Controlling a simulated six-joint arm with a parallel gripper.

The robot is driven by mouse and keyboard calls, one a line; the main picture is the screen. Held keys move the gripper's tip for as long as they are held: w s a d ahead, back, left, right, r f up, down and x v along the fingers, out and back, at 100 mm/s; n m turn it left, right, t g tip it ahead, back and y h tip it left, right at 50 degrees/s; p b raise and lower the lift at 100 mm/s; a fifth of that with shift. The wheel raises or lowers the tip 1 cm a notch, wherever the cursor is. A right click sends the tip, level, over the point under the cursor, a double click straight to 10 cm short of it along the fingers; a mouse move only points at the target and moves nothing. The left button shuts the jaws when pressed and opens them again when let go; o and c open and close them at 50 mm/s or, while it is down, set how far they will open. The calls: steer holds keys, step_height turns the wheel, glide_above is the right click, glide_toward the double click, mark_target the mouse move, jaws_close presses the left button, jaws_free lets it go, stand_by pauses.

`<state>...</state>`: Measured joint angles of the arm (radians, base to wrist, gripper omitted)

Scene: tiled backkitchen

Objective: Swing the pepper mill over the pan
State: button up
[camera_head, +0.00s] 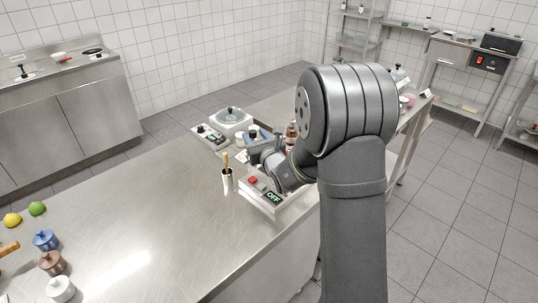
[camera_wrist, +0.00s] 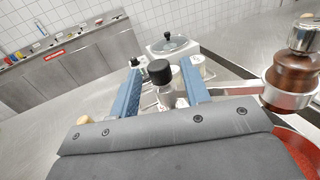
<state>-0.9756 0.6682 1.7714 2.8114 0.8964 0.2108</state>
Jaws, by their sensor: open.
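The likely pepper mill, brown with silver metal bands (camera_wrist: 291,80), stands at the right of the wrist view, outside my fingers. A brown upright piece (camera_head: 291,130) beside my arm in the head view looks like the same mill. My gripper (camera_wrist: 160,66) is open, its two blue fingers apart. A clear bottle with a black cap (camera_wrist: 160,72) shows between them; I cannot tell whether they touch it. In the head view my gripper (camera_head: 258,146) is partly hidden by its own wrist. A red curved surface (camera_wrist: 306,139) at lower right may be the pan, mostly cut off.
A white appliance with a glass lid (camera_head: 230,117) stands behind my gripper. Lidded pots (camera_head: 46,239) and fruit are at left. The middle counter is clear.

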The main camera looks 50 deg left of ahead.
steer(key=v, duration=1.5)
steer(key=shift+s+d, duration=0.1)
steer(key=shift+s, duration=0.05)
